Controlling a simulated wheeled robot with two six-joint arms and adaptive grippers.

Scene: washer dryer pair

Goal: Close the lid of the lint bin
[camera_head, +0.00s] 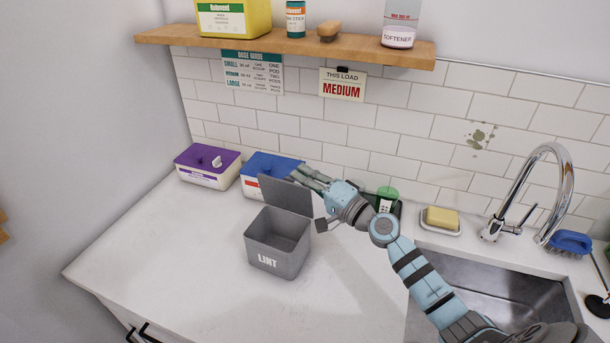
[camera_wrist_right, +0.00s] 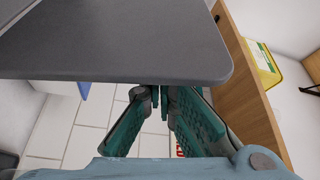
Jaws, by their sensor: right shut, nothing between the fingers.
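The grey lint bin (camera_head: 270,248), marked LINT, stands on the white counter with its mouth open. Its lid (camera_head: 286,195) stands raised at the bin's back edge. My right gripper (camera_head: 302,177) reaches in from the right, with its shut, empty fingers at or just behind the lid's upper edge. In the right wrist view the lid (camera_wrist_right: 120,40) fills the upper part, and my fingers (camera_wrist_right: 162,98) show at its edge, partly overlapped by it. I cannot tell whether they touch it. My left gripper is not in view.
Behind the lid stand a blue-topped box (camera_head: 262,164) and a purple-topped box (camera_head: 208,167). The counter's left part is clear.

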